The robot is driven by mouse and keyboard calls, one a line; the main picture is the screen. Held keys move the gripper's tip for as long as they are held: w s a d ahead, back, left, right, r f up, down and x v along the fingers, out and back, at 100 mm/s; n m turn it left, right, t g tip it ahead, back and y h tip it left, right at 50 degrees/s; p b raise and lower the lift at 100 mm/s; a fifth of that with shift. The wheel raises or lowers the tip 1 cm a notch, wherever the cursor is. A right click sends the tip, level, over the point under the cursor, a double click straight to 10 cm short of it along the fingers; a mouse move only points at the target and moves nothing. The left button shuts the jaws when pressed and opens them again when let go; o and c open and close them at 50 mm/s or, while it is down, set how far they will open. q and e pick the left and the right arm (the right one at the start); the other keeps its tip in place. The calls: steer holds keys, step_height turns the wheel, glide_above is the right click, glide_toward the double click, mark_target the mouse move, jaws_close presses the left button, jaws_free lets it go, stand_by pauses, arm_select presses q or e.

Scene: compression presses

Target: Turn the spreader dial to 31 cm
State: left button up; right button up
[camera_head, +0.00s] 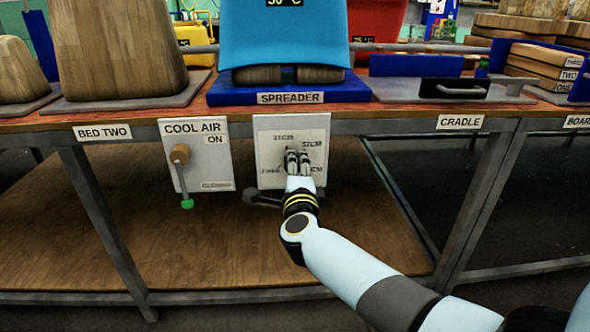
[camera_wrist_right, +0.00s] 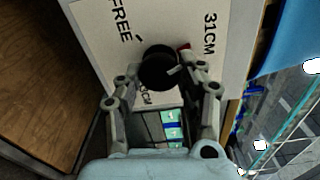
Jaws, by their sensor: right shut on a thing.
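The white spreader dial panel (camera_head: 262,150) hangs under the SPREADER label (camera_head: 290,97). Its black round dial (camera_wrist_right: 158,68) shows in the wrist view, with a short white line on its face and a small red mark beside it. "31CM" (camera_wrist_right: 210,34) and "FREE" (camera_wrist_right: 120,20) are printed on the panel, plus another CM label partly covered. In the head view my gripper hides the dial. My right gripper (camera_head: 298,162) is at the panel, shut on the dial with a finger on either side. I cannot tell exactly which label the white line points at. My left gripper is out of view.
A black lever (camera_head: 262,198) sits at the panel's lower left. To the left hangs the COOL AIR panel (camera_head: 213,172) with a green-tipped lever (camera_head: 187,203). The blue spreader press (camera_head: 284,35) stands above on the table. A table leg (camera_head: 103,220) is further left.

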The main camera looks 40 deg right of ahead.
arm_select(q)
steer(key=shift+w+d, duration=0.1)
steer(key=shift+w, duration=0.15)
arm_select(e)
steer(key=shift+f, duration=0.1)
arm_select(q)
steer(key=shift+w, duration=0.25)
arm_select(e)
steer(key=shift+m, duration=0.3)
steer(key=o, duration=1.1)
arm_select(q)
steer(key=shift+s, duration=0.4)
arm_select(e)
steer(key=v, duration=1.2)
steer(key=shift+s+d, duration=0.1)
